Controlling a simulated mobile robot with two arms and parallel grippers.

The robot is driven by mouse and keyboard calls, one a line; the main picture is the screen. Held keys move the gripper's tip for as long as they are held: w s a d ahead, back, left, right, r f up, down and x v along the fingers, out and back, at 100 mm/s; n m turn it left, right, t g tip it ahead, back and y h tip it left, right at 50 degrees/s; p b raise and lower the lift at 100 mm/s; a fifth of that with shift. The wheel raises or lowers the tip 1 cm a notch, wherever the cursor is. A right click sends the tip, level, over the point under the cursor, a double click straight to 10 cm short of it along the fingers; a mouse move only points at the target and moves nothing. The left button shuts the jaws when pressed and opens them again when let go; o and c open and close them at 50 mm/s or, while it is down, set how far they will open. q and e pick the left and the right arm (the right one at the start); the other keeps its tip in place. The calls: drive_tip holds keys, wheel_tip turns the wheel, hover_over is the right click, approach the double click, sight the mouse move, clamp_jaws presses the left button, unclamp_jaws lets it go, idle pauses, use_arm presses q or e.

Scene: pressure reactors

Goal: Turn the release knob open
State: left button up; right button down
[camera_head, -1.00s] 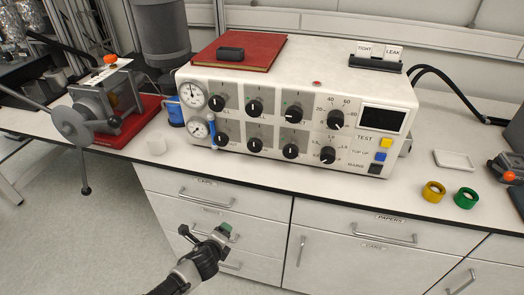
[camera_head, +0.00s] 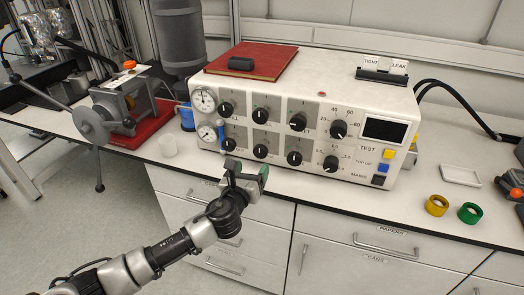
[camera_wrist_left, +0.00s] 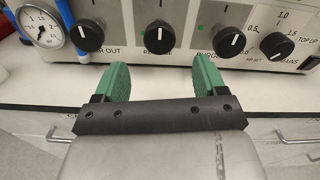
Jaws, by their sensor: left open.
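The release knob (camera_head: 260,150) is a black round knob with a white pointer line, second from the left in the panel's lower row. It also shows in the left wrist view (camera_wrist_left: 158,37), with its label partly hidden and its pointer line upright. My left gripper (camera_head: 247,172) is open and empty, just in front of and below the lower knobs. In the left wrist view its green fingertips (camera_wrist_left: 161,76) point at the panel, one on each side of the release knob's line, apart from it. My right gripper is not in view.
The white control box (camera_head: 320,75) carries a red book (camera_head: 275,62) and more knobs close by. A pressure gauge (camera_wrist_left: 40,28) is at the left.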

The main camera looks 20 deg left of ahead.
sight(259, 154)
use_arm(q)
drive_tip(key=w, duration=0.9)
drive_tip(key=shift+w+d+f, duration=0.1)
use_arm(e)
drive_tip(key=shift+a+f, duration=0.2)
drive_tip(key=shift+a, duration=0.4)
use_arm(q)
drive_tip(key=shift+c, duration=0.5)
drive_tip(key=c, duration=0.8)
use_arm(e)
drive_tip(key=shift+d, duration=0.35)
